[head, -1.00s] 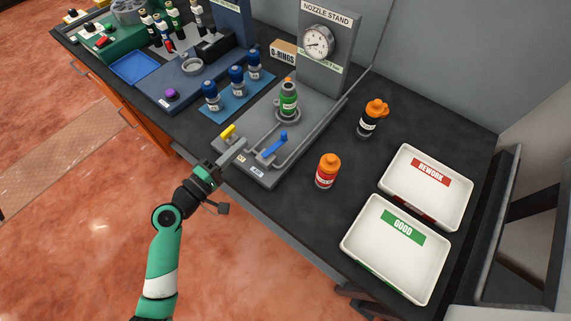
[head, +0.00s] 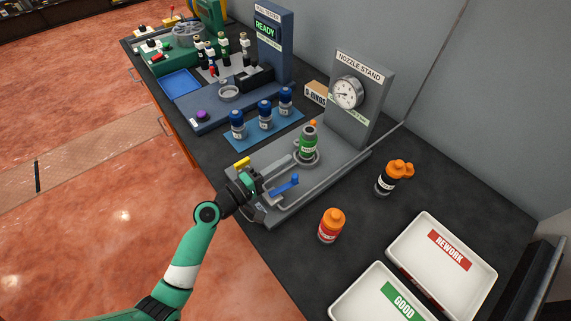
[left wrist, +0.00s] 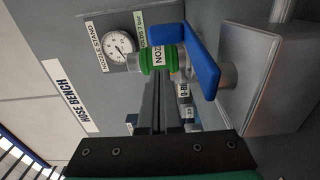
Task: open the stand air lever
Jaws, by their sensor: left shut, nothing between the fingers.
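The nozzle stand base (head: 335,150) carries a blue lever (head: 285,187) and a yellow lever (head: 242,162) near its front; no readable label shows which one is the air lever. My left gripper (head: 280,165) is shut and empty, low over the stand between the two levers, pointing toward the green-banded nozzle (head: 308,143). In the left wrist view the blue lever (left wrist: 200,62) is large, just right of my shut fingers (left wrist: 160,98); I cannot tell whether they touch. The yellow lever is not visible there. My right gripper is not in view.
A pressure gauge (head: 347,92) is on the stand's upright panel. The REWORK tray (head: 476,287) and GOOD tray (head: 352,300) are at lower right. Blue-capped bottles (head: 265,116) stand behind left.

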